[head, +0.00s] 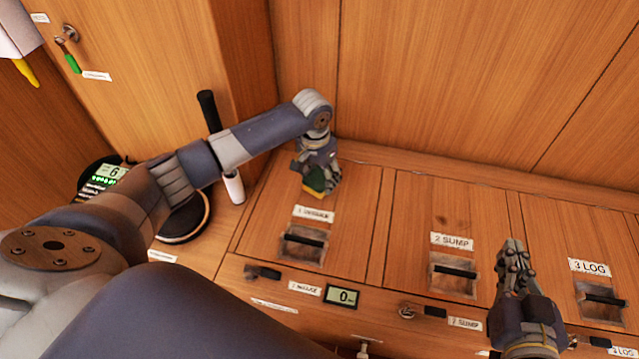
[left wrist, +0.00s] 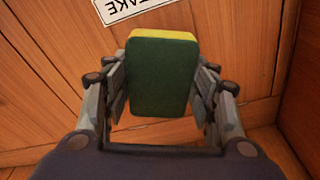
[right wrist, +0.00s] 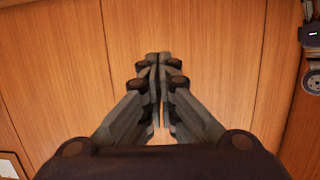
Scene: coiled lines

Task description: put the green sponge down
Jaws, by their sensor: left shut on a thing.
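The green sponge (head: 316,180) has a yellow side and is held in my left gripper (head: 322,176), over the back of the wooden hatch labelled 1. In the left wrist view the sponge (left wrist: 160,80) sits between the two fingers of the left gripper (left wrist: 162,95), which touch its sides. I cannot tell whether the sponge touches the hatch. My right gripper (head: 516,256) is to the right, between the hatches labelled 2 SUMP and 3 LOG. In the right wrist view the right gripper (right wrist: 157,62) has its fingertips together with nothing between them.
Hatch 1 (head: 350,215), hatch 2 (head: 430,210) and hatch 3 (head: 575,237) have recessed black handles. A small display (head: 341,296) is on the front face. A round black-based device (head: 185,218) and upright black handle (head: 209,112) stand left. Wooden panels (head: 450,80) rise behind.

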